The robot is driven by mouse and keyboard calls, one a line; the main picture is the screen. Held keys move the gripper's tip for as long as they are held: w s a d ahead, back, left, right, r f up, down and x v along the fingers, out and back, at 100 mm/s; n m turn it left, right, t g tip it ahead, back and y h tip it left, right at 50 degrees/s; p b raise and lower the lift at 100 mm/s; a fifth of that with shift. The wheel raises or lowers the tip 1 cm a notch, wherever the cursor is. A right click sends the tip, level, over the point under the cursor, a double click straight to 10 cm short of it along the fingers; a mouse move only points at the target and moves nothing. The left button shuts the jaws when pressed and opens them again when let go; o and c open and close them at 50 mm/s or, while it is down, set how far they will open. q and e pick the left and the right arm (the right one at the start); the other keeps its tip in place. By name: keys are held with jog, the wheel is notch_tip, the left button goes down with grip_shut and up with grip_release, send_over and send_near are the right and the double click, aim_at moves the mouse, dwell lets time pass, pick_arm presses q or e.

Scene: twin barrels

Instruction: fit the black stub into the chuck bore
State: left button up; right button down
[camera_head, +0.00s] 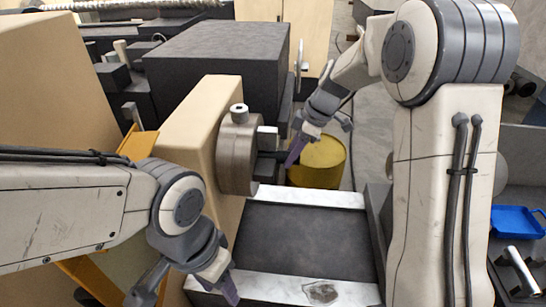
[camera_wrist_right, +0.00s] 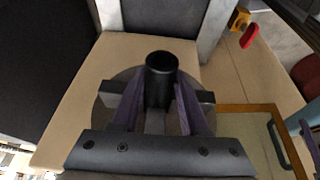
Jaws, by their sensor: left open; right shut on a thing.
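The chuck (camera_head: 236,152) is a round grey metal disc with jaws, mounted on the side of a beige headstock (camera_head: 195,115). It also shows behind the stub in the right wrist view (camera_wrist_right: 112,117). The black stub (camera_wrist_right: 160,72) is a short dark cylinder, held between the purple fingers of my right gripper (camera_wrist_right: 160,98) in front of the chuck face. In the head view, my right gripper (camera_head: 292,152) is just right of the chuck. The bore is hidden, so I cannot tell whether the stub is in it. My left gripper (camera_head: 188,287) is open and empty at the lower left.
A yellow round container (camera_head: 322,162) stands behind my right gripper. A dark bed with pale metal rails (camera_head: 305,197) lies below and right of the chuck. A large dark block (camera_head: 215,52) is behind the headstock. A blue tray (camera_head: 516,221) lies at the far right.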

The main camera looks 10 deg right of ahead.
jog(key=shift+a+r, duration=0.1)
jog(key=shift+a, duration=0.05)
jog(key=shift+c, duration=1.7)
grip_release()
